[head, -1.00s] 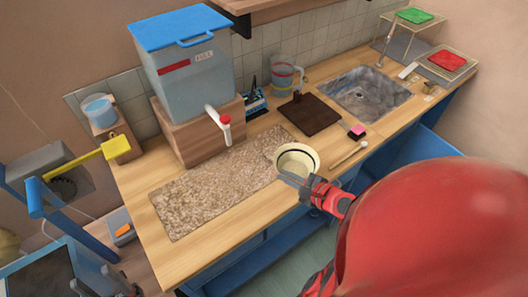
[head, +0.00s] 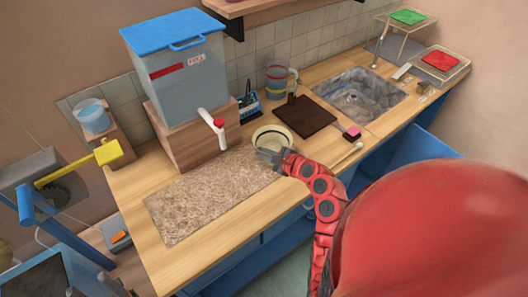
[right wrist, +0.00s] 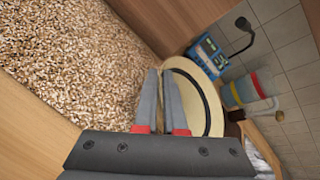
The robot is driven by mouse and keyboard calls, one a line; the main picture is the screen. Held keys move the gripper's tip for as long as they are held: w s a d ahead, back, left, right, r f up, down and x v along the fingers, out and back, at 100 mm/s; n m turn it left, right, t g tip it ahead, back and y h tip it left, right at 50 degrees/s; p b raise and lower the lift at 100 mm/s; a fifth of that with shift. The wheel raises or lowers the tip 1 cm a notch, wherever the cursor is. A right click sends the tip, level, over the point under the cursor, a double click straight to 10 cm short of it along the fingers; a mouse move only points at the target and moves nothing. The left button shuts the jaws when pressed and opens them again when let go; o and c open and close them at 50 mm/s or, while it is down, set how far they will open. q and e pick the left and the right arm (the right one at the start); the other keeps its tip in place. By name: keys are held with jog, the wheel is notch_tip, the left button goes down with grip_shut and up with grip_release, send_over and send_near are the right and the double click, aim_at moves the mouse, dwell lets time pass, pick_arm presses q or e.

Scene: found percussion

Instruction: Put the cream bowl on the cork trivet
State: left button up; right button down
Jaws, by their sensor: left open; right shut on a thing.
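The cream bowl (head: 283,133) is at the right end of a long speckled tan mat (head: 195,205), which has a cork-like surface. No separate trivet shows. My right gripper (head: 270,156) is shut on the near rim of the bowl. In the right wrist view the two grey fingers (right wrist: 164,100) pinch the rim of the bowl (right wrist: 205,95), with the mat (right wrist: 70,60) to the left. I cannot tell how high the bowl is above the counter. My left gripper is not in view.
A lidded water tank (head: 180,75) with a tap (head: 213,127) stands on a wooden block behind the mat. A dark board (head: 306,116), a striped jug (head: 278,78), a pink-topped block (head: 353,132) and a sink (head: 360,95) are farther right. The mat's surface is clear.

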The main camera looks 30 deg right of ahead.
jog(key=shift+f, duration=0.35)
jog(key=shift+f, duration=0.15)
jog(key=c, duration=1)
grip_release()
jog(key=b+v, duration=0.3)
jog(key=v, duration=0.9)
jog(key=shift+r, duration=0.2)
jog(key=shift+s, duration=0.1)
